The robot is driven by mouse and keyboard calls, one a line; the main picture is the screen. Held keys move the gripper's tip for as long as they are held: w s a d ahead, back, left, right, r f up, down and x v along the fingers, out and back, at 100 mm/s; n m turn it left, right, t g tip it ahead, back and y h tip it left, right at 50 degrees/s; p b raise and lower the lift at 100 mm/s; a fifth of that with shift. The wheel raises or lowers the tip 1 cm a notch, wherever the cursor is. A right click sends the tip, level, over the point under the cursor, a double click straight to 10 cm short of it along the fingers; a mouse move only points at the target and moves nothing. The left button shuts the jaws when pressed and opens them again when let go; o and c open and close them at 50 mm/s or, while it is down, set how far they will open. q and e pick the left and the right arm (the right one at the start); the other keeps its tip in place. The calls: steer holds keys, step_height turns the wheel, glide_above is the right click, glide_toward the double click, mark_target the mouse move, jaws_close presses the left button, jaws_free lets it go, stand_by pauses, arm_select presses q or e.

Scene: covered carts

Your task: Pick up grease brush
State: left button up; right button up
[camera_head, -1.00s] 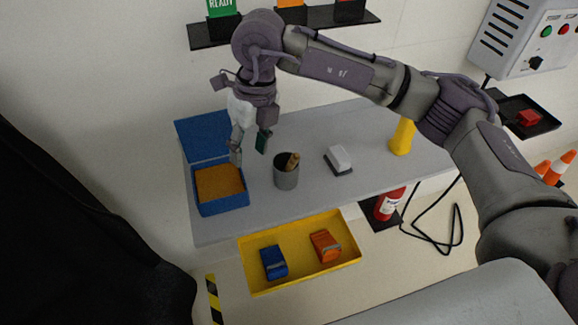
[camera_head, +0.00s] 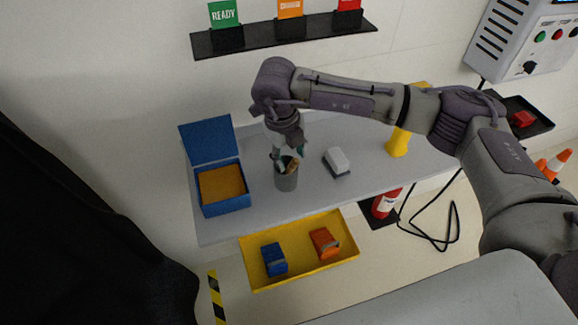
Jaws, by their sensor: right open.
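The grease brush (camera_head: 293,168) has a brown wooden handle that sticks up out of a grey cup (camera_head: 287,183) on the grey table. The lower part of the brush is hidden inside the cup. My right gripper (camera_head: 288,157) is open, pointing down at the cup's mouth, with its fingers around or close beside the brush handle. I cannot tell whether the fingers touch it. My left gripper does not show.
A blue open-lidded box (camera_head: 224,207) with orange-brown filling stands left of the cup. A white-topped block (camera_head: 337,161) and a yellow object (camera_head: 398,144) stand to the right. A yellow tray (camera_head: 300,279) with blue and orange items lies in front, lower down. A shelf (camera_head: 290,35) is behind.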

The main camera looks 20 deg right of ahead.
mark_target(290, 170)
steer(key=f, duration=0.1)
steer(key=f+p, duration=0.1)
steer(key=f, duration=0.1)
steer(key=shift+s+d+f+p, duration=0.15)
steer(key=shift+s+d+p, duration=0.1)
steer(key=shift+p, duration=0.15)
steer(key=shift+w+f, duration=0.1)
steer(key=shift+f, duration=0.25)
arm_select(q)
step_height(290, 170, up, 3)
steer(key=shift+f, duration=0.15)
arm_select(e)
jaws_close()
